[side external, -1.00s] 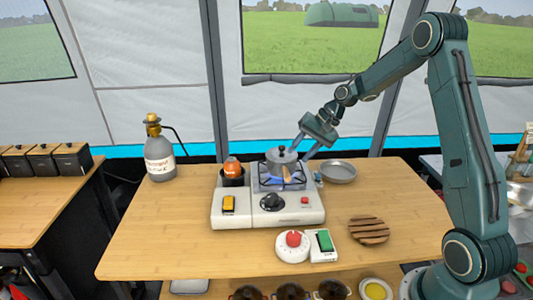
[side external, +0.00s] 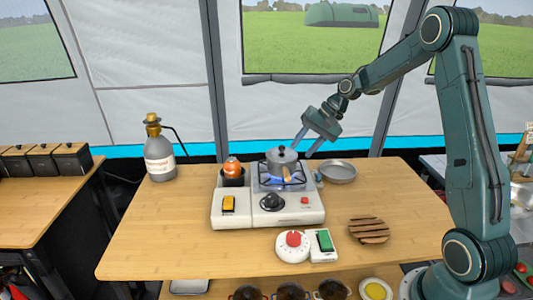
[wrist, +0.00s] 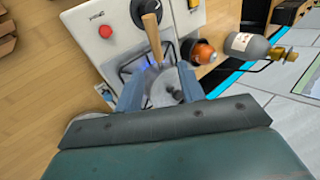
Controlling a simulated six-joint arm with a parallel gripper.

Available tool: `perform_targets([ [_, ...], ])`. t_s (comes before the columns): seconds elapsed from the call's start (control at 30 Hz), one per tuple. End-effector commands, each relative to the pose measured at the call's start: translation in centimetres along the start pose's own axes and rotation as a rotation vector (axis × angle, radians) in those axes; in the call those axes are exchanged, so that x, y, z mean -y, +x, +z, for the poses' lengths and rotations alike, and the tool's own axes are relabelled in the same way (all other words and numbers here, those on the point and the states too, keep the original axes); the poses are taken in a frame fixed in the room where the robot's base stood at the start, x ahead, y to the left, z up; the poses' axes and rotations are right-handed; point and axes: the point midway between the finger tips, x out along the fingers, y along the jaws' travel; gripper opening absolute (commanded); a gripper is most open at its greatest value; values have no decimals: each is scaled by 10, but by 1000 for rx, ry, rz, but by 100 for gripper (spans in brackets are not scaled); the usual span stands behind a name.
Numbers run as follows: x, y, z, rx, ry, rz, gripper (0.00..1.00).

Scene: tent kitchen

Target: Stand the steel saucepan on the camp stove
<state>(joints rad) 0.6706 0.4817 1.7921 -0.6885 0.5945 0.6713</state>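The steel saucepan (side external: 282,160) stands upright on the camp stove (side external: 289,213), over its burner, where a blue flame shows. Its lid with a dark knob is on, and its wooden handle points towards the front. My gripper (side external: 308,149) is open and empty, just above and to the right of the saucepan, with its fingers apart. In the wrist view the saucepan (wrist: 163,92) shows between the two open fingers, partly hidden by the gripper body, its handle (wrist: 153,38) pointing away.
An orange-topped item in a dark cup (side external: 232,172) stands at the stove's left. A shallow grey pan (side external: 338,173) lies to the right. A red-knobbed timer (side external: 293,246), a green-switched box (side external: 323,244) and a slatted trivet (side external: 369,230) lie in front. A gas bottle (side external: 159,158) stands far left.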

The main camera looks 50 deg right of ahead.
Motion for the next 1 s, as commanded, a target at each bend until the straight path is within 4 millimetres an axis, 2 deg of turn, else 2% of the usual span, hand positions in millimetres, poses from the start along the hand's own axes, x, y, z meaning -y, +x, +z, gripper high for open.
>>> perform_targets([
  [0.27,30,-26,42,-25,-141,59,39],
  [0.5,54,-57,98,-56,-314,128,39],
  [0.77,61,-89,161,-89,-489,191,39],
  [1.0,51,-115,216,-121,-639,237,39],
])
